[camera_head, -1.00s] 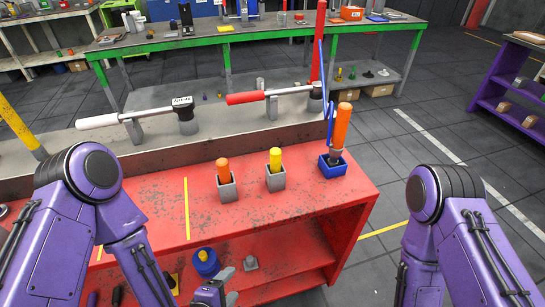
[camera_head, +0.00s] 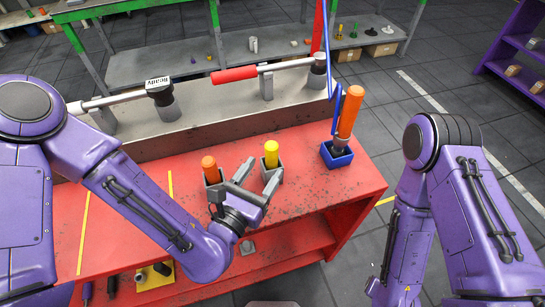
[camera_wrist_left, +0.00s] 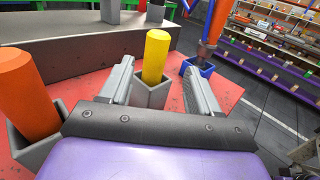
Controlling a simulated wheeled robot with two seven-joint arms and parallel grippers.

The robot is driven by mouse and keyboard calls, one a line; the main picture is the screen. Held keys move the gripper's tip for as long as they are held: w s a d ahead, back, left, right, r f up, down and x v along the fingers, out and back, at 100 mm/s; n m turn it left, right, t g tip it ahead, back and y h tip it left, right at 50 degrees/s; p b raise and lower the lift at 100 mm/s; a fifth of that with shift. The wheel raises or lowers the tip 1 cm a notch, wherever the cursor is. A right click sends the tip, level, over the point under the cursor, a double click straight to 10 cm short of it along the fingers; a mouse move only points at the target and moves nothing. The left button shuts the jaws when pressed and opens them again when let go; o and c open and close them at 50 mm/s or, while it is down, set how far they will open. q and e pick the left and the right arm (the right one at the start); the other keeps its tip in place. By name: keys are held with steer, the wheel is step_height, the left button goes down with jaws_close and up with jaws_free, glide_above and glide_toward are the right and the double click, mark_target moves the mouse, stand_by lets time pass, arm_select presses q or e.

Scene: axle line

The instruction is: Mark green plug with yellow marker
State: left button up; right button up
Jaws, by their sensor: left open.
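The yellow marker (camera_head: 271,152) stands upright in a grey square holder (camera_head: 272,174) on the red table. It also shows in the left wrist view (camera_wrist_left: 156,56), ahead and between my fingers. My left gripper (camera_head: 264,170) is open and empty, close to this holder on its near side. In the wrist view, its fingers (camera_wrist_left: 160,68) flank the marker and holder without visible contact. I cannot make out the green plug for certain; a small green item (camera_head: 354,31) stands on the far bench's lower shelf. My right gripper is out of view.
An orange marker (camera_head: 209,166) stands in another grey holder just left of my left gripper. A blue holder (camera_head: 337,155) with a larger orange-handled tool (camera_head: 350,112) is at the right. The table's front right is clear.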

mark_target(268, 158)
arm_select(q)
steer(key=x, duration=0.3)
steer(key=shift+w+a, duration=0.1)
steer(key=shift+w, duration=0.05)
steer(key=p+x, duration=0.3)
steer(key=x, duration=0.1)
steer(key=shift+w+a, duration=0.1)
steer(key=shift+w, duration=0.15)
steer(key=shift+w+d+f, duration=0.15)
steer(key=shift+w+d, duration=0.05)
steer(key=shift+w, duration=0.05)
steer(key=shift+c, duration=1.2)
steer(key=c, duration=0.8)
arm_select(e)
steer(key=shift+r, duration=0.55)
